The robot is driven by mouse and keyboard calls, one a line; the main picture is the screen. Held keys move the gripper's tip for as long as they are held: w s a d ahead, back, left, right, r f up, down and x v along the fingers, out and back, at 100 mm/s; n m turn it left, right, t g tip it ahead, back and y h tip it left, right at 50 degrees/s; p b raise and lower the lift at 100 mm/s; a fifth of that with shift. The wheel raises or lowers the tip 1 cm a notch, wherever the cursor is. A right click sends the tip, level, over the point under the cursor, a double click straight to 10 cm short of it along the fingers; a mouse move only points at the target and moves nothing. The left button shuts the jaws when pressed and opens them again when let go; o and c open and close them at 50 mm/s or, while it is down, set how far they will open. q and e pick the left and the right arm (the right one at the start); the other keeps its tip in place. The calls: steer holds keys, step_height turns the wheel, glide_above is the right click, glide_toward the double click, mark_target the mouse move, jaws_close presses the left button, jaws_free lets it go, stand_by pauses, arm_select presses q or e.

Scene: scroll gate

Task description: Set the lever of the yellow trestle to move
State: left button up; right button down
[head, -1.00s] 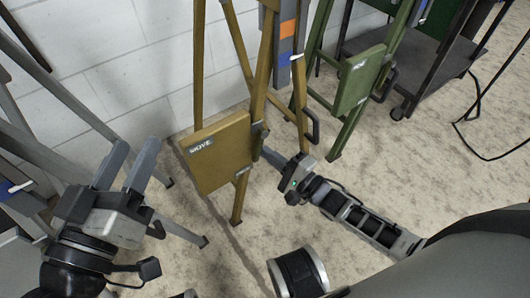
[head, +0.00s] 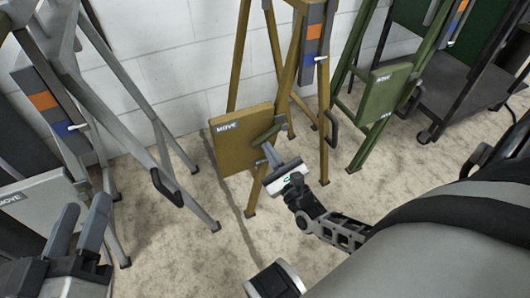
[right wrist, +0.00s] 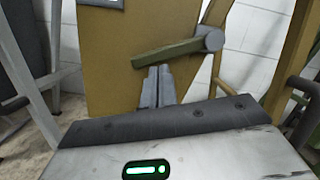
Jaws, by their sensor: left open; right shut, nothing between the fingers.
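The yellow trestle (head: 288,75) stands against the white wall, with a square yellow panel (head: 232,150) on its front. A label reading MOVE (head: 228,127) is at the panel's upper left; a lower label is partly hidden. The yellow lever (right wrist: 165,54) runs left and slightly down from its round pivot (right wrist: 209,39); it also shows in the head view (head: 268,133). My right gripper (right wrist: 158,72) is shut and empty, its fingertips just under the lever; whether they touch it I cannot tell. My left gripper (head: 84,212) is open and empty at the lower left, away from the yellow trestle.
A grey trestle (head: 125,100) stands at the left with its own MOVE panel (head: 35,205). A green trestle (head: 378,95) stands close at the right, with a dark cart (head: 440,100) behind it. A strip with orange and blue blocks (head: 311,45) hangs on the yellow trestle.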

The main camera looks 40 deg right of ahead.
steer(key=shift+w+a+r+m, duration=0.15)
steer(key=shift+a+r, duration=0.2)
steer(key=shift+r, duration=0.2)
steer(key=shift+w+a+r+m, duration=0.15)
steer(key=shift+a+r, duration=0.2)
steer(key=shift+r, duration=0.15)
arm_select(q)
steer(key=shift+s+f, duration=0.15)
steer(key=shift+f, duration=0.05)
arm_select(e)
steer(key=shift+a+r+m+h, duration=0.15)
steer(key=shift+r+m+h, duration=0.05)
steer(key=shift+r+m, duration=0.25)
steer(key=shift+a+r+m+h, duration=0.2)
steer(key=shift+r+m, duration=0.1)
steer(key=shift+m, duration=0.25)
arm_select(q)
steer(key=shift+d+n+p, duration=0.1)
steer(key=shift+n+p, duration=0.2)
arm_select(e)
steer(key=shift+r, duration=0.15)
